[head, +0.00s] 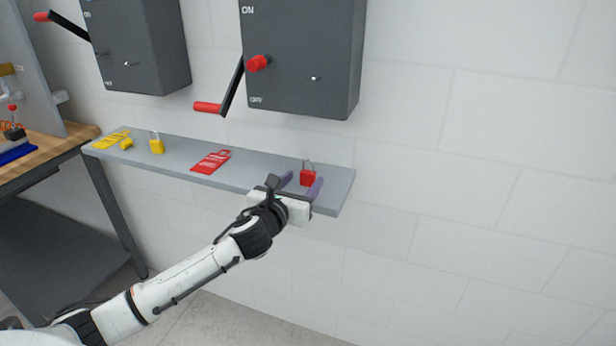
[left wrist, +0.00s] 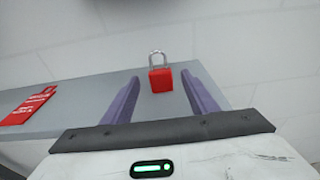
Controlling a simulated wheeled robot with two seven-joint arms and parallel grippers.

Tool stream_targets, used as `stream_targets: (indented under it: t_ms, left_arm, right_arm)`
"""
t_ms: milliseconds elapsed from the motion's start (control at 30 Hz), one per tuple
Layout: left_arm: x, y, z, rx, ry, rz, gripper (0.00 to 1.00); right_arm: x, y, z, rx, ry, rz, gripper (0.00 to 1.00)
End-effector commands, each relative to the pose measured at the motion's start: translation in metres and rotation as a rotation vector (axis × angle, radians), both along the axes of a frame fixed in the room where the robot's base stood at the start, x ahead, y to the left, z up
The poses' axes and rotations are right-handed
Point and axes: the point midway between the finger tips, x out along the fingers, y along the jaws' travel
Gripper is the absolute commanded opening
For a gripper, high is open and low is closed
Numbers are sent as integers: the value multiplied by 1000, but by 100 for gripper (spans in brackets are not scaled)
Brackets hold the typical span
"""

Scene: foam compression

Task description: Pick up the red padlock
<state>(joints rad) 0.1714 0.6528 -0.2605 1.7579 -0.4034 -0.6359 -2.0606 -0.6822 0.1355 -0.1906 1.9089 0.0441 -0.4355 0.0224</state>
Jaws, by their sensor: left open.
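The red padlock (head: 307,177) stands upright on the grey shelf (head: 343,186) near its right end, its metal shackle up. My left gripper (head: 302,184) is at the shelf's front edge, its two purple fingers open and pointing at the padlock. In the left wrist view the padlock (left wrist: 161,79) shows between and just beyond the fingertips (left wrist: 162,82), apart from both as far as I can see. The gripper holds nothing. My right gripper is not in view.
Red tags (head: 211,161) lie left of the padlock. A yellow padlock (head: 157,145) and yellow tags (head: 111,140) are at the shelf's left. Grey switch boxes (head: 303,55) with red-handled levers hang above. A workbench (head: 62,150) stands at the far left.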

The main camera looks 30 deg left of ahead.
Motion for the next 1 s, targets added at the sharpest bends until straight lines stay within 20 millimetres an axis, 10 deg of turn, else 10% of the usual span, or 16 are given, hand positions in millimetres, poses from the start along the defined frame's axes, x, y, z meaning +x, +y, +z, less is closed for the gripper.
stream_targets:
  t_ms: [433,733,1000]
  left_arm:
    - [24,5,-4,-1,1,-1,53]
    - [23,5,-3,-1,1,-1,7]
    - [23,5,-2,-1,0,-1,7]
  right_arm:
    - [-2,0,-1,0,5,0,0]
    - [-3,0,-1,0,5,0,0]
    - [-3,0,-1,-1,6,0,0]
